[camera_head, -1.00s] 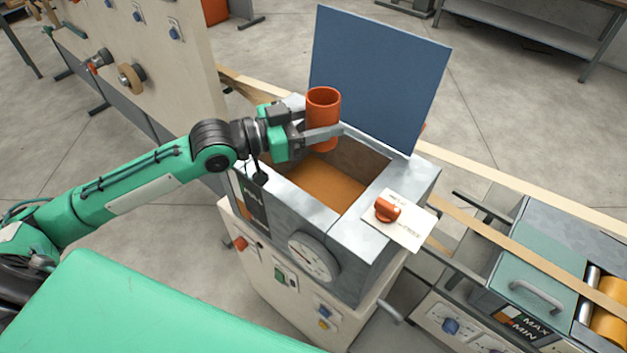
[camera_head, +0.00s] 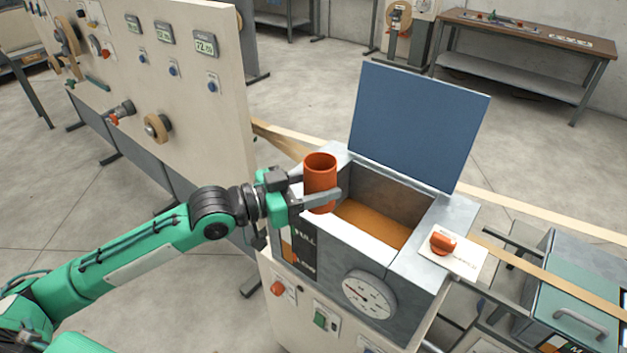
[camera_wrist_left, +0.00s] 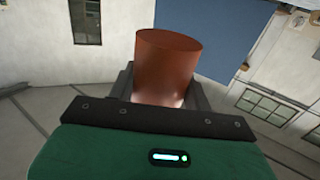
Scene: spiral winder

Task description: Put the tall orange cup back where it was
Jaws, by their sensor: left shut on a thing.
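The tall orange cup (camera_head: 320,186) is upright between the fingers of my left gripper (camera_head: 322,197), which is shut on it. The cup is held at the left front edge of the open glue tank (camera_head: 325,243), its open top facing up. It also shows in the left wrist view (camera_wrist_left: 167,68), between the dark fingers. In the head view the near finger crosses the cup's lower part. A small orange object (camera_head: 442,241) lies on a white card on the tank's right rim. My right gripper is not in view.
The tank holds an orange-brown bed (camera_head: 372,224), and its blue lid (camera_head: 418,127) stands open behind. A dial gauge (camera_head: 369,294) sits on the tank's front. A tall beige panel (camera_head: 185,95) with knobs stands at left. A workbench (camera_head: 530,40) stands at the back right.

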